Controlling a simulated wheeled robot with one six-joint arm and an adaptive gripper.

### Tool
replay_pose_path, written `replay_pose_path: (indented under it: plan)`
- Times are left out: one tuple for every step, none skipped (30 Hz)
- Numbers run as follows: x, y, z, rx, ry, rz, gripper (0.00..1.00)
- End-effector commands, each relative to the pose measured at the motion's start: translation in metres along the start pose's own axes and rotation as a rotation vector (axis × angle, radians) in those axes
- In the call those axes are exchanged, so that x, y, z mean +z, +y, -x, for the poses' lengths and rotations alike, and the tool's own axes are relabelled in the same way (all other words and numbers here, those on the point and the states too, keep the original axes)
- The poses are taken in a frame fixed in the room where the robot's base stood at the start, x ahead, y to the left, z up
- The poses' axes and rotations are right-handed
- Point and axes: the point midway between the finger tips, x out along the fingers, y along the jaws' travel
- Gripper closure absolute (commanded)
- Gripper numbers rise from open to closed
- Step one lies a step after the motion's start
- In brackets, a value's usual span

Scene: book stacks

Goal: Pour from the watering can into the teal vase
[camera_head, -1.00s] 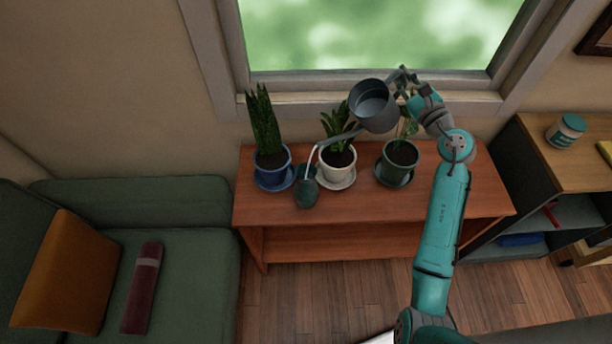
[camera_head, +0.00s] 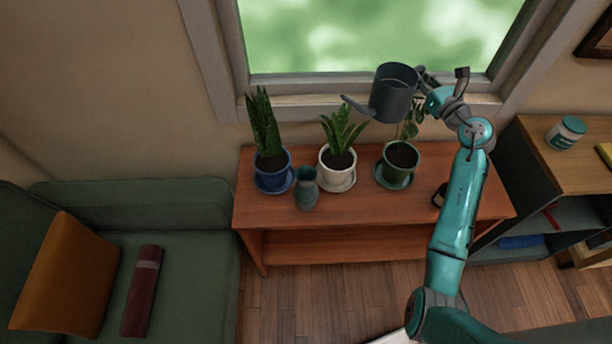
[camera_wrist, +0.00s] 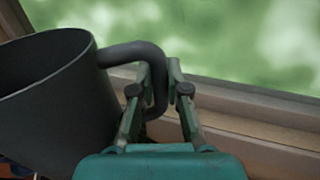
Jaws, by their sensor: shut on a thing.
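The dark grey watering can (camera_head: 392,98) is held in the air above the back right of the wooden bench, nearly upright, its spout pointing left. My gripper (camera_head: 428,80) is shut on its handle; in the wrist view the fingers (camera_wrist: 159,92) close around the handle, with the can's body (camera_wrist: 60,110) at the left. The teal vase (camera_head: 306,190) stands upright at the bench's front, left of the middle. The spout tip is well up and to the right of the vase, apart from it. No water stream shows. The vase's inside is too dark to tell.
Potted plants in a blue pot (camera_head: 273,172), a white pot (camera_head: 337,170) and a green pot (camera_head: 397,165) stand along the bench (camera_head: 350,220), close to the vase. The window (camera_head: 300,40) is behind. A shelf (camera_head: 560,165) stands right, a green sofa (camera_head: 190,260) left.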

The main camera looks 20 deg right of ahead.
Motion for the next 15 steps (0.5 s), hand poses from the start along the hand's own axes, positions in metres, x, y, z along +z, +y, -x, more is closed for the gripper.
replay_pose_path:
  plan:
    - [0.002, -0.001, 0.000, 0.000, -0.001, -0.011, 1.00]
    - [0.002, -0.001, 0.000, 0.000, 0.000, -0.016, 1.00]
    - [0.004, -0.002, -0.001, 0.000, 0.001, -0.021, 1.00]
    - [0.006, -0.002, -0.001, 0.001, 0.001, -0.024, 1.00]
    - [0.008, -0.002, -0.001, 0.001, 0.001, -0.025, 1.00]
    - [0.011, -0.002, -0.001, 0.001, 0.002, -0.025, 1.00]
    - [0.014, -0.002, -0.001, 0.001, 0.002, -0.025, 1.00]
    - [0.016, -0.002, -0.001, 0.001, 0.002, -0.026, 1.00]
    - [0.019, -0.002, -0.001, 0.001, 0.002, -0.027, 1.00]
    - [0.022, -0.002, -0.001, 0.001, 0.002, -0.026, 1.00]
    - [0.024, -0.002, -0.001, 0.001, 0.002, -0.026, 1.00]
    - [0.028, -0.002, -0.001, 0.000, 0.002, -0.026, 1.00]
    - [0.030, -0.002, -0.001, 0.000, 0.001, -0.026, 1.00]
    - [0.033, -0.002, -0.001, 0.001, 0.001, -0.025, 1.00]
    - [0.036, -0.002, -0.001, 0.001, 0.001, -0.024, 1.00]
